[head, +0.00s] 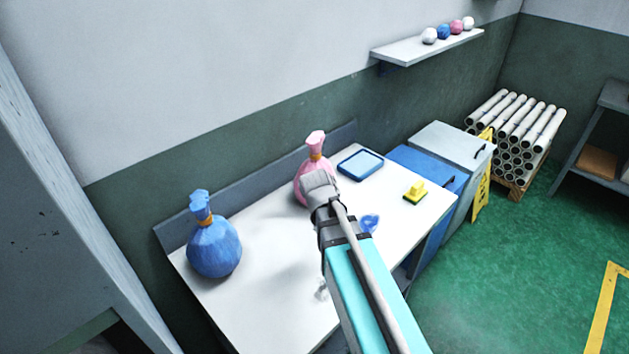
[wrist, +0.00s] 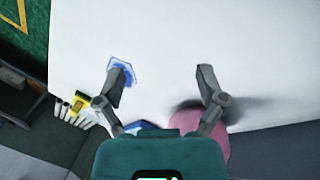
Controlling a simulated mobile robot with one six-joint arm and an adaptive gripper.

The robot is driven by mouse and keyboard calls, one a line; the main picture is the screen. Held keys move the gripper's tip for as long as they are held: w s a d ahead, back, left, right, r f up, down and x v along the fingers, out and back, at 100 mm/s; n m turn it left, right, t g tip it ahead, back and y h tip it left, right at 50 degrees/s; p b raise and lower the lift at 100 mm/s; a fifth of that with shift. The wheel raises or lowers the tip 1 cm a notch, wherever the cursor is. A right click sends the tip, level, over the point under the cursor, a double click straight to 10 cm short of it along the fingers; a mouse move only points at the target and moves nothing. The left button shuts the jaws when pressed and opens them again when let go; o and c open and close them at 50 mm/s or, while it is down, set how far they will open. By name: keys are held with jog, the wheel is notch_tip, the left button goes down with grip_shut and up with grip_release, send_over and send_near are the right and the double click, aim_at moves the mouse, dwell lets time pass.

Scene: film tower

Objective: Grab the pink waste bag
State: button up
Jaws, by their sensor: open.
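The pink waste bag (head: 316,160) stands upright on the white table (head: 262,258), against its low back edge, tied near the top with an orange band. My arm hides part of its right side in the head view. In the wrist view the pink bag (wrist: 216,143) shows at the lower right, partly behind my right finger and the gripper body. My gripper (wrist: 161,72) is open, with nothing between its fingers but bare white tabletop beyond. The bag lies outside the space between the fingertips.
A blue waste bag (head: 214,247) stands at the table's left end. A blue tray (head: 361,164), a yellow-green object (head: 415,191) and a small blue item (head: 369,222) lie to the right. Shelf (head: 428,48) above holds several balls. The table's left middle is clear.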

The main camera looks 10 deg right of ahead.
jog(key=w+a+r+m+t+h, duration=0.1)
jog(key=w+a+r+m+h, duration=0.2)
jog(key=w, duration=0.4)
jog(key=w+a+r+m+t+h+p, duration=0.1)
jog(key=w+a+r+m+t+h, duration=0.1)
jog(key=w+a+r, duration=0.3)
jog(key=w+a+r+m+t+h+p, duration=0.1)
jog(key=w+a+r+m+h, duration=0.3)
jog(key=w, duration=0.5)
jog(key=shift+r+m+h, duration=0.4)
jog(key=shift+r+h, duration=0.1)
jog(key=shift+r, duration=0.1)
jog(key=b, duration=0.3)
send_over(302, 168)
jog(key=a, duration=0.1)
jog(key=f, duration=0.3)
jog(key=shift+s+a, duration=0.15)
jog(key=shift+s, duration=0.2)
jog(key=shift+w+d+f, duration=0.15)
jog(key=shift+w+d, duration=0.1)
jog(key=shift+d, duration=0.4)
